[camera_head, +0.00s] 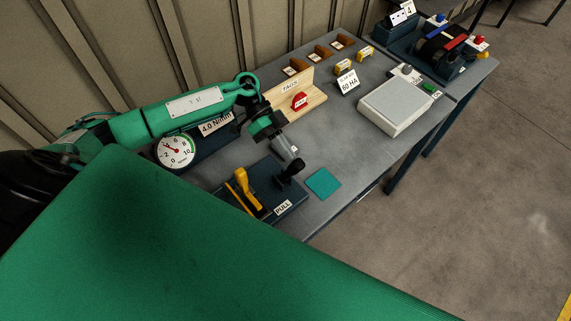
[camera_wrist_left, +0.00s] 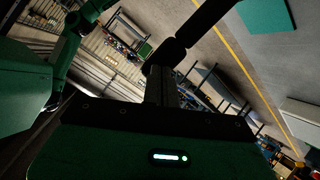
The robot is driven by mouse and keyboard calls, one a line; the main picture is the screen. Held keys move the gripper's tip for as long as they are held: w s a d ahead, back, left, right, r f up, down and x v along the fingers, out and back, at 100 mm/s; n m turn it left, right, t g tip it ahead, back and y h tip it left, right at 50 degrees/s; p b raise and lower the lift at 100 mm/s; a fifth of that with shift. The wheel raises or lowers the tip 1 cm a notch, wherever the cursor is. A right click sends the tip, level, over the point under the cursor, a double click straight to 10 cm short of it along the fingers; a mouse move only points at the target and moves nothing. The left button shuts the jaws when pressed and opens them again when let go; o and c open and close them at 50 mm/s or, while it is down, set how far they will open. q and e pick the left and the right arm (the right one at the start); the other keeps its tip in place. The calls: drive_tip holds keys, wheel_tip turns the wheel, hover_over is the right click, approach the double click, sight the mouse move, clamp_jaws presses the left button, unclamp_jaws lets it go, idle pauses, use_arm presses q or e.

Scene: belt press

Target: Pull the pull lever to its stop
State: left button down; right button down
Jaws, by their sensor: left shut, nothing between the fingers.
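The pull lever stands on a dark base (camera_head: 257,200) with a PULL label (camera_head: 284,207). A black handle (camera_head: 293,167) rises at the base's right side, and an upright yellow piece (camera_head: 241,187) stands at its left. My left gripper (camera_head: 291,157) reaches down from the upper left, shut and empty, with its tip at the black handle. In the left wrist view the fingers (camera_wrist_left: 162,72) end close to a dark rod with a thicker grip (camera_wrist_left: 203,26). Whether they touch cannot be told. My right gripper is out of view.
A dial gauge (camera_head: 176,151) stands left of the base. A teal square (camera_head: 323,183) lies right of it. A large green surface fills the foreground.

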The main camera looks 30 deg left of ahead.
sight(296, 165)
use_arm(q)
drive_tip(key=shift+p+x, duration=0.35)
drive_tip(key=shift+x, duration=0.75)
drive_tip(key=shift+s+d+r, duration=0.1)
drive_tip(key=shift+s+d+f, duration=0.25)
drive_tip(key=shift+d+f, duration=0.05)
drive_tip(key=shift+d, duration=0.3)
drive_tip(key=shift+d+f+p, duration=0.15)
drive_tip(key=shift+d+p, duration=0.1)
drive_tip(key=shift+p, duration=0.05)
drive_tip(key=shift+s, duration=0.1)
drive_tip(key=shift+x, duration=1.05)
drive_tip(key=shift+f, duration=0.2)
